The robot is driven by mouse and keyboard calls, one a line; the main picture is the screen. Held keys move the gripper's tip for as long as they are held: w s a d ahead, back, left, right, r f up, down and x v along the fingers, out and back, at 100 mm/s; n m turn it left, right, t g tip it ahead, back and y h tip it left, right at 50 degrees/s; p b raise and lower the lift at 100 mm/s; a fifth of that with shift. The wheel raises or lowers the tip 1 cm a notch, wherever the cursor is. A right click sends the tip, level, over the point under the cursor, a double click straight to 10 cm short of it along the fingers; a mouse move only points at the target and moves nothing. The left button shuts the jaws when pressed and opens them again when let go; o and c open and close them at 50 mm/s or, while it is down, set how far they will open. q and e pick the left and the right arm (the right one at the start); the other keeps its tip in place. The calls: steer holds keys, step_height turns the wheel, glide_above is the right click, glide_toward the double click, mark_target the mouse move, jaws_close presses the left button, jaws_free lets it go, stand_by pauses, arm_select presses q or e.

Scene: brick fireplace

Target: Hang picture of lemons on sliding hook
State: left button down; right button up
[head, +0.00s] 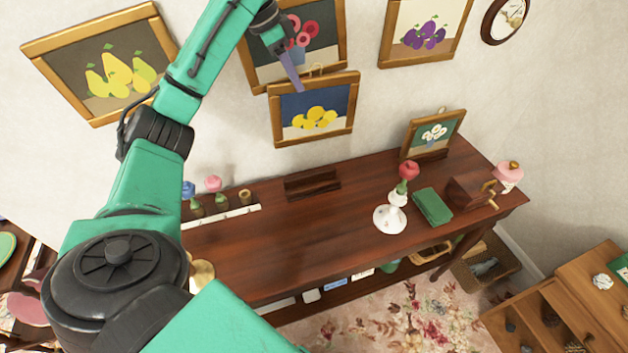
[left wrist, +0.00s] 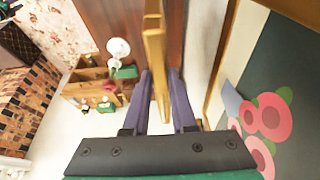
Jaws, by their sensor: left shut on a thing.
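The picture of lemons (head: 289,104), yellow fruit on dark blue in a wooden frame, hangs in the air above the sideboard, just below the pink-flower picture. My left gripper (head: 297,83) is shut on its top edge. In the left wrist view the purple fingers (left wrist: 163,100) stand on either side of the lemon picture's frame (left wrist: 154,45), seen edge-on. A small pale loop or hook (head: 316,70) shows above the frame's top edge; I cannot tell whether it belongs to the picture or the wall. My right gripper is not in view.
The pink-flower picture (head: 325,37) is close behind my gripper. Pear (head: 121,105) and plum (head: 425,12) pictures flank it. The sideboard (head: 270,250) below carries a white vase (head: 389,219), a green book (head: 432,206) and a small daisy picture (head: 434,134). Its middle front is clear.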

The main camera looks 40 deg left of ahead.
mark_target(296, 144)
arm_select(q)
steer(key=shift+f, duration=0.3)
step_height(296, 144, down, 14)
steer(key=shift+f, duration=0.1)
step_height(296, 144, down, 5)
steer(key=p, duration=0.3)
steer(key=shift+w+r, duration=0.1)
steer(key=shift+r, duration=0.1)
steer(key=shift+f, duration=0.15)
steer(key=c, duration=0.7)
jaws_free()
steer(key=shift+c, duration=0.2)
steer(key=shift+f+b, duration=0.1)
steer(key=shift+b, duration=0.2)
